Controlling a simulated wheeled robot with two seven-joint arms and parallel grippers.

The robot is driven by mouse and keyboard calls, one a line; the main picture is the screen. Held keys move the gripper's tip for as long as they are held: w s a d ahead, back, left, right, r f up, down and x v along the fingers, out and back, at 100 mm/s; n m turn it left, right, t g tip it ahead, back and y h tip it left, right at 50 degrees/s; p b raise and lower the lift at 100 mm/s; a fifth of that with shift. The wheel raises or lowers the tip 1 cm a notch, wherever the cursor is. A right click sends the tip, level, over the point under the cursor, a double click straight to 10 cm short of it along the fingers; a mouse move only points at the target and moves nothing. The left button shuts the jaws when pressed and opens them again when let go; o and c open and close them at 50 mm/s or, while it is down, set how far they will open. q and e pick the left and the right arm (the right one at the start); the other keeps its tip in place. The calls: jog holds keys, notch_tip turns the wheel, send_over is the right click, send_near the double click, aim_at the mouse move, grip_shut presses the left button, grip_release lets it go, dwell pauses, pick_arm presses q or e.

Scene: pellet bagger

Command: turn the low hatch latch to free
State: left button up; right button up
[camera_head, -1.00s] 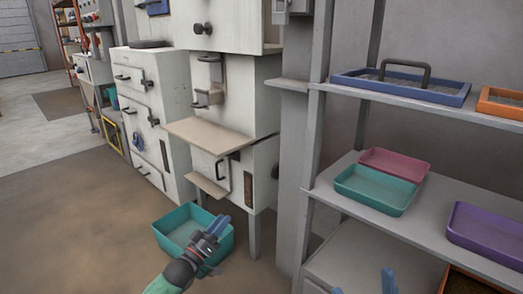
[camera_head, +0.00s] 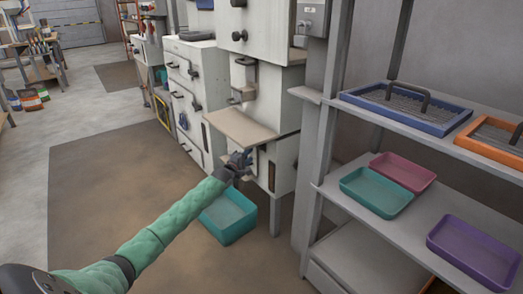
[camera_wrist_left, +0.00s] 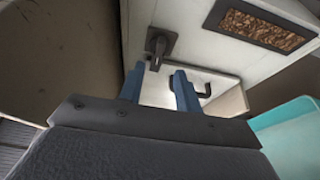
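The low hatch (camera_head: 262,160) is in the lower white cabinet, under a beige ledge (camera_head: 245,128). In the left wrist view, a dark latch (camera_wrist_left: 160,44) with a short lever stands on the white face, beside a pellet window (camera_wrist_left: 263,27). A black handle (camera_wrist_left: 204,91) shows past the right-hand finger. My left gripper (camera_head: 241,159) is at the hatch front, and in its wrist view its two blue fingers (camera_wrist_left: 160,84) are apart and empty. The latch lies just beyond their tips, roughly in line with the gap; contact is not visible. In the head view my gripper hides the latch. My right gripper is out of view.
A teal bin (camera_head: 230,215) stands on the floor below the hatch. A grey shelf rack (camera_head: 350,215) with trays stands at the right. The beige ledge juts out just above my left gripper. The floor at the left is open.

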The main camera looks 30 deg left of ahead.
aim_at(258, 148)
pick_arm(q)
jog(key=shift+w+b, duration=0.75)
jog(key=shift+w, duration=2.65)
grip_shut()
